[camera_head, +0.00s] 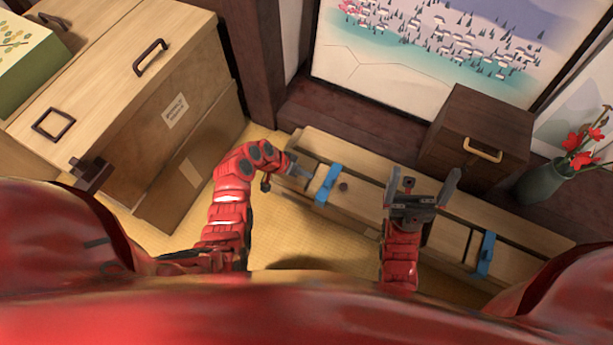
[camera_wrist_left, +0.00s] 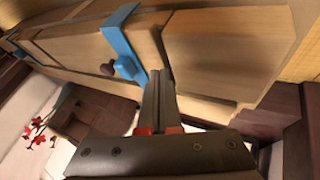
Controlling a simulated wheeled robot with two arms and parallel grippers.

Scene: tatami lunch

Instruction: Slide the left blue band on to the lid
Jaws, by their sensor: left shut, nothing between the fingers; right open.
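The left blue band (camera_head: 328,184) sits across the long wooden box (camera_head: 400,207), near the left end of its lid (camera_head: 365,190), beside a dark round knob (camera_head: 343,186). In the left wrist view the band (camera_wrist_left: 119,37) shows close up. My left gripper (camera_head: 301,170) is shut and empty, just left of the band; in the left wrist view its fingertips (camera_wrist_left: 160,75) are close beside the band, and I cannot tell whether they touch. My right gripper (camera_head: 423,182) is open and empty above the middle of the box. A second blue band (camera_head: 486,253) is near the box's right end.
A dark wooden chest (camera_head: 475,140) with a brass handle stands behind the box. A green vase (camera_head: 550,182) with red flowers is at the right. A large wooden cabinet (camera_head: 130,90) stands at the left. Bare tatami (camera_head: 310,245) lies in front of the box.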

